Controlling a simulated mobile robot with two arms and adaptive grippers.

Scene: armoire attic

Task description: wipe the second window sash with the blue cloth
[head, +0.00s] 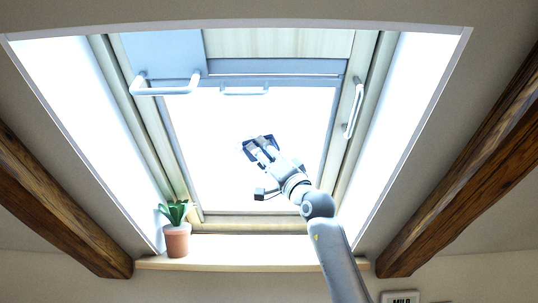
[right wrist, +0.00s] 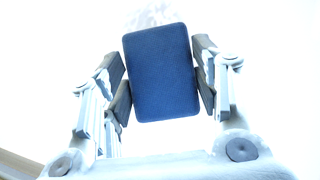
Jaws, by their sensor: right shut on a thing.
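The blue cloth (right wrist: 160,72) is a flat dark-blue pad with rounded corners in the right wrist view. My right gripper (right wrist: 160,85) is shut on it, with a finger on each side. In the head view my right gripper (head: 261,150) reaches up from below, with the dark cloth (head: 250,144) at its tips. They are in front of the bright pane of the window sash (head: 205,150), right of its middle. I cannot tell whether the cloth touches the pane. Which sash counts as the second is not clear. My left gripper is not in view.
A potted plant (head: 177,239) stands at the left end of the wooden sill (head: 235,263). White handles stick out at the upper left (head: 165,87), top middle (head: 245,91) and right side (head: 353,108) of the window. Dark beams (head: 55,205) slope on both sides.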

